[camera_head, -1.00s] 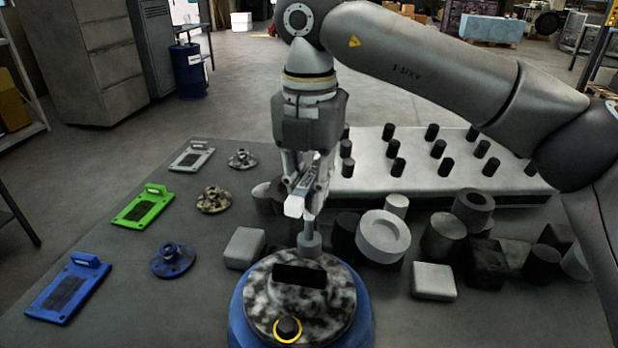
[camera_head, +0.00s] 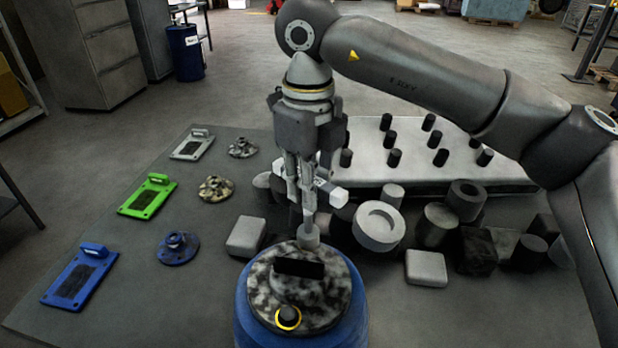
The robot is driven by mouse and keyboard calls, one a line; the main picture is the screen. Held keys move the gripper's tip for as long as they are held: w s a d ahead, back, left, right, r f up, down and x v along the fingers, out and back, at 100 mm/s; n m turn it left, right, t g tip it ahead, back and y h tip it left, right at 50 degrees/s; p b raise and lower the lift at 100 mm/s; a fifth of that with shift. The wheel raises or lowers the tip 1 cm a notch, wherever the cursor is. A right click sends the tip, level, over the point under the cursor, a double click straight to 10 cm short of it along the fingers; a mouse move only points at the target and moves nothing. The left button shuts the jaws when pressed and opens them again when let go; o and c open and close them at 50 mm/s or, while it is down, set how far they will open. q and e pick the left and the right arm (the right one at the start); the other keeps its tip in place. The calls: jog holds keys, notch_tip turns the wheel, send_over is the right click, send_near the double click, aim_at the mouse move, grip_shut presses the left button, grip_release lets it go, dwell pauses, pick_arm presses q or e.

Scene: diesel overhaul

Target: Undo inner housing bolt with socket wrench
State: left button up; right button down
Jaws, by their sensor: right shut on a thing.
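The round housing (camera_head: 300,303) has a mottled black and white top with a dark slot and sits on a blue body (camera_head: 243,318) at the bottom middle. My right gripper (camera_head: 305,205) points down over its far edge, shut on the socket wrench. The wrench's pale grey socket end (camera_head: 309,236) stands on the far edge of the housing top. Its pale handle end (camera_head: 338,195) sticks out to the right of the fingers. The bolt under the socket is hidden. A dark bolt with a yellow ring (camera_head: 288,318) shows at the front of the housing. My left gripper is out of view.
Left on the table (camera_head: 205,310) lie blue (camera_head: 80,280), green (camera_head: 147,199) and grey (camera_head: 192,146) plates and several flanged parts. Blocks and cylinders, including a white ring (camera_head: 379,225), crowd the right side. Behind is a white tray (camera_head: 400,172) with black pegs.

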jog(key=n, duration=0.3)
jog(key=shift+n+p, duration=0.3)
jog(key=shift+p, duration=0.1)
jog(key=n, duration=0.4)
jog(key=shift+p, duration=0.4)
jog(key=n, duration=0.3)
jog(key=shift+n+p, duration=0.3)
jog(key=shift+n, duration=0.1)
jog(key=n, duration=0.3)
jog(key=shift+n, duration=0.3)
jog(key=shift+r, duration=0.1)
